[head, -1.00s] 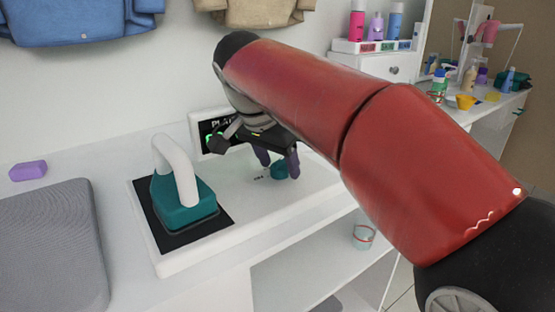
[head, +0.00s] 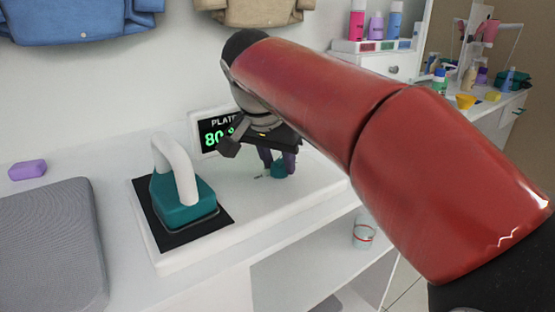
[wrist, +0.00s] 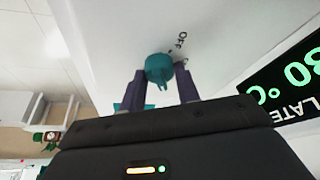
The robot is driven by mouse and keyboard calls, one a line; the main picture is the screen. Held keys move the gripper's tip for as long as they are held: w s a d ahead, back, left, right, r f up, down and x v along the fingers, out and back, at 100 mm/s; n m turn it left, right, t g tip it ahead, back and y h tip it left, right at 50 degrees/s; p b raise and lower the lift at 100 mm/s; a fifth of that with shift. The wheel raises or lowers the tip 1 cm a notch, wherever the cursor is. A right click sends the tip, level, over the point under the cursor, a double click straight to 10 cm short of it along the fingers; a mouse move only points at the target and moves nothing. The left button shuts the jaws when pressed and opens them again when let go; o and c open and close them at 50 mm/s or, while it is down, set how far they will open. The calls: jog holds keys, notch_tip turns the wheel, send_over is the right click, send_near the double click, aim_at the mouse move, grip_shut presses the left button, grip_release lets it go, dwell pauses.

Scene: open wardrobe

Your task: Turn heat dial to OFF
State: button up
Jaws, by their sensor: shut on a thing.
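The heat dial is a small teal knob (head: 278,169) on the white base panel (head: 300,187). My gripper (head: 277,163) is at the dial with its purple fingers pointing down. In the wrist view the dial (wrist: 158,68) sits between the two fingers, which are shut on it. A pointer-like tip on the dial shows there, and the word OFF (wrist: 181,41) is printed on the panel beside it. The dial is partly covered by the fingers in the head view, and I cannot tell its exact setting.
A black display (head: 213,130) reads PLATE and a green 80, partly hidden by my arm. A teal iron (head: 183,205) with a white handle stands on a dark plate at left. A grey pad (head: 50,245) and purple block (head: 27,170) lie further left.

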jog(key=n+y, duration=0.1)
jog(key=n, duration=0.2)
jog(key=n+y, duration=0.1)
jog(key=n, duration=0.3)
jog(key=shift+d+t+y, duration=0.2)
jog(key=shift+t+y, duration=0.1)
jog(key=shift+t, duration=0.1)
jog(key=n+y, duration=0.1)
jog(key=n, duration=0.2)
jog(key=n+g+y, duration=0.1)
jog(key=n, duration=0.2)
jog(key=shift+d+n, duration=0.15)
jog(key=shift+n, duration=0.15)
jog(key=n+g, duration=0.1)
jog(key=n, duration=0.2)
jog(key=n+g+y, duration=0.1)
jog(key=n, duration=0.2)
jog(key=shift+w+d+y, duration=0.1)
jog(key=shift+w+y, duration=0.1)
jog(key=shift+y, duration=0.1)
jog(key=n+g, duration=0.2)
jog(key=n, duration=0.4)
jog(key=shift+w, duration=0.15)
jog(key=shift+n+g, duration=0.3)
jog(key=o, duration=1)
jog(key=shift+c, duration=0.2)
jog(key=shift+r, duration=0.1)
